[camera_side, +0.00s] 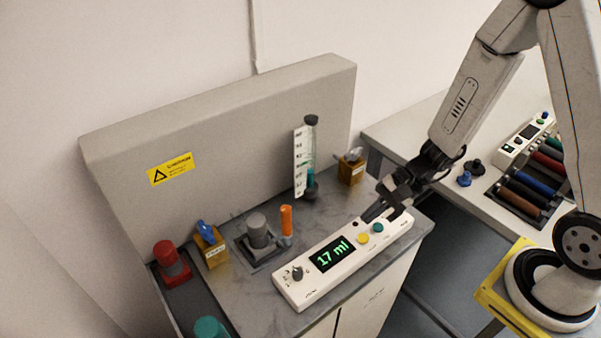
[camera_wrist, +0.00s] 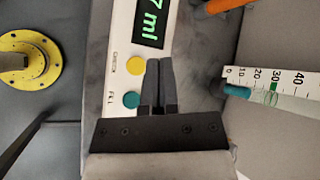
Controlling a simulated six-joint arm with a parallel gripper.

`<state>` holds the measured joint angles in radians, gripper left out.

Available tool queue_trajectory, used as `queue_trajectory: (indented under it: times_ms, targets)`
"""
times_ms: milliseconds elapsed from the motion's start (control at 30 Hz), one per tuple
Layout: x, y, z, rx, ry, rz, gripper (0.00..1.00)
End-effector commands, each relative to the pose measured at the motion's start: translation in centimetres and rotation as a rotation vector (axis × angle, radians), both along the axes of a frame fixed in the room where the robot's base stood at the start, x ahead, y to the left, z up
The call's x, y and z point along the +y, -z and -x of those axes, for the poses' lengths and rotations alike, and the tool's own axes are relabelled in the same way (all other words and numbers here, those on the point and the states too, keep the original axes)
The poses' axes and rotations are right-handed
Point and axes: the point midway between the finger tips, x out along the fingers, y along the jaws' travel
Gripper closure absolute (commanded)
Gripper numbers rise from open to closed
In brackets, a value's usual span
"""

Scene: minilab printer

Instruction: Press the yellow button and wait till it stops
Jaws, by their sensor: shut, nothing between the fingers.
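The yellow button (camera_side: 363,239) is on a white control panel (camera_side: 318,285) lying on the grey bench, between the display and a teal button (camera_side: 378,228). The display (camera_side: 333,254) reads "17 ml" in green. My gripper (camera_side: 368,217) is shut and empty, with its fingertips just behind the buttons. In the wrist view the yellow button (camera_wrist: 136,65) is left of the fingertips (camera_wrist: 159,62), and the teal button (camera_wrist: 131,99) is lower, beside the fingers. I cannot tell whether the fingertips touch the panel; they do not cover the yellow button.
A graduated cylinder (camera_side: 310,160) stands upright behind the panel, with teal at its bottom. An orange stick (camera_side: 286,221), a grey knob (camera_side: 259,230) and small bottles (camera_side: 211,245) stand left of it. A side table with coloured rolls (camera_side: 533,185) is at right.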

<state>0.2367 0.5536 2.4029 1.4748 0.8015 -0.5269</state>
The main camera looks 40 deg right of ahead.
Motion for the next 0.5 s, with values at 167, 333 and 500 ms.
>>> queue_trajectory:
  times_ms: [167,333,500]
  targets:
    - [-0.01,-1.13,0.00,-0.002,0.000,0.001,1.00]
    - [0.00,-1.39,0.03,0.001,0.001,0.000,1.00]
    - [0.01,-1.38,0.03,0.001,0.001,0.000,1.00]
